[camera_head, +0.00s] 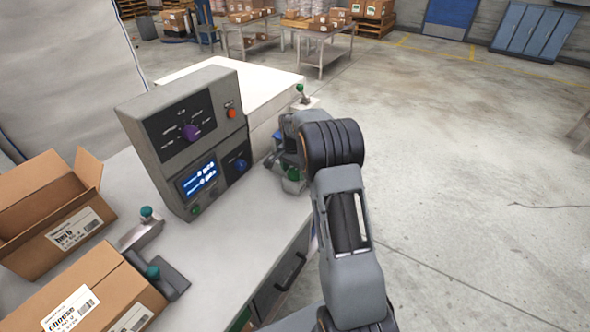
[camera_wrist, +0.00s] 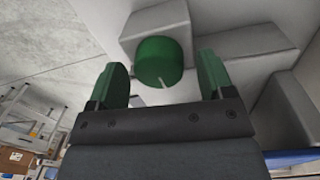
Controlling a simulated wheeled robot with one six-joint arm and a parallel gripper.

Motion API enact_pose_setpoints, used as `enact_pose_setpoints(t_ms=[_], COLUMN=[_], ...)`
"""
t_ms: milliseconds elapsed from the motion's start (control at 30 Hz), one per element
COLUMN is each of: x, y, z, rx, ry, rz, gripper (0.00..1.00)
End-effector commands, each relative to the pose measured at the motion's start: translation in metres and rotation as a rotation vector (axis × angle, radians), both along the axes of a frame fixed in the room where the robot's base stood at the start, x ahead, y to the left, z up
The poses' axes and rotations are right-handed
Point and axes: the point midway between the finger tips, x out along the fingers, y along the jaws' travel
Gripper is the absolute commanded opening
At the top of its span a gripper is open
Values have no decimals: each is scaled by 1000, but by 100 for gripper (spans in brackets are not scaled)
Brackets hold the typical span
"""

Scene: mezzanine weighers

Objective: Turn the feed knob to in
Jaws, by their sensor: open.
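A short green knob (camera_wrist: 158,62) with a pale pointer mark on its lower edge shows in the wrist view, on a grey block-shaped housing (camera_wrist: 255,42). My gripper (camera_wrist: 162,70) is open, with one green-padded finger to each side of the knob and visible gaps between. In the head view my gripper (camera_head: 284,157) is just right of a grey control console (camera_head: 155,150), and my arm hides much there. The console carries a purple knob (camera_head: 190,132) with markings around it and a blue knob (camera_head: 240,164). The lettering is too small to read, so I cannot tell which knob is feed.
The console also has a lit display (camera_head: 199,179), a red button (camera_head: 232,113) and a green button (camera_head: 195,210). Green-topped levers (camera_head: 147,214) and cardboard boxes (camera_head: 75,240) stand on the bench to the left. The concrete floor (camera_head: 450,170) at right is mostly clear.

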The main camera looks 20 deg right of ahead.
Motion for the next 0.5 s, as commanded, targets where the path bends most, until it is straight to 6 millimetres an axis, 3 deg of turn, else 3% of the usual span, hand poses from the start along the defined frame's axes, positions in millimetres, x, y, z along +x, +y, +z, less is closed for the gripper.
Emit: enact_pose_setpoints(t_ms=[67,500], x=[0,0], y=[0,0], z=[0,1], rx=[0,0], ry=[0,0], rz=[0,1], gripper=[75,32])
